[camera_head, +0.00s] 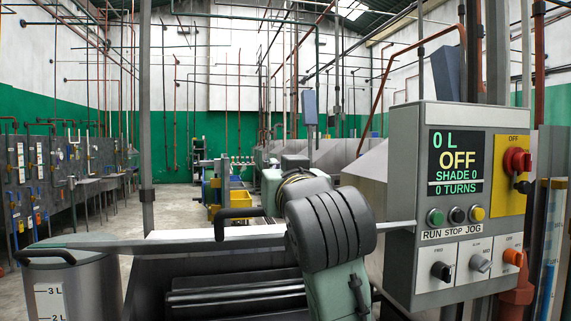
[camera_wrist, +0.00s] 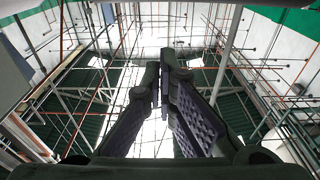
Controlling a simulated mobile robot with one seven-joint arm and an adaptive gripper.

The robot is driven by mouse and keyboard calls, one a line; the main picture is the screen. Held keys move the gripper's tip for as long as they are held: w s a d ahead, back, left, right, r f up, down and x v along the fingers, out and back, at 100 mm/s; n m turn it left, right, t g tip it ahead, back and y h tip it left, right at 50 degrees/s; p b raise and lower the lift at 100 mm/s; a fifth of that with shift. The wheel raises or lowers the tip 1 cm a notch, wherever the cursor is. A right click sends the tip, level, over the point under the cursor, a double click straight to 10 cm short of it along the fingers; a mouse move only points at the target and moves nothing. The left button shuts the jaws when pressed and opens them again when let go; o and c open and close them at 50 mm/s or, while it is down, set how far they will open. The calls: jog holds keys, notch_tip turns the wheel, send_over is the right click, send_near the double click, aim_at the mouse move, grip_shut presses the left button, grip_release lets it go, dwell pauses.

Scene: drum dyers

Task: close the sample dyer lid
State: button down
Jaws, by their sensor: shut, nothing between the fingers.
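A dark machine body, likely the sample dyer (camera_head: 150,285), stands front and centre in the head view, with dark horizontal bars low in it. A long pale flat edge (camera_head: 215,242) crosses above it; whether this is the lid or a rim, I cannot tell. A black bar like a handle (camera_head: 243,212) rises above that edge. My green and black arm blocks part of the dyer. My gripper (camera_wrist: 163,75) points up at the roof in the wrist view, shut and empty. I cannot make it out in the head view. No lid shows in the wrist view.
A grey control box (camera_head: 455,200) stands at the right, its screen reading OFF and 0 TURNS. A grey container with litre marks (camera_head: 80,290) stands at front left. A post (camera_head: 146,110) rises behind the dyer. Yellow bins (camera_head: 240,199) stand farther back. Open floor shows at left.

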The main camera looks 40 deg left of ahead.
jog(key=shift+s+d+f+p, duration=0.1)
jog(key=shift+d+f, duration=0.05)
jog(key=shift+f, duration=0.45)
jog(key=shift+s+d+f+p, duration=0.1)
jog(key=shift+s+d+f, duration=0.05)
jog(key=shift+f, duration=0.45)
jog(key=shift+s+d+f+p, duration=0.1)
jog(key=shift+d+f, duration=0.05)
jog(key=shift+f, duration=0.45)
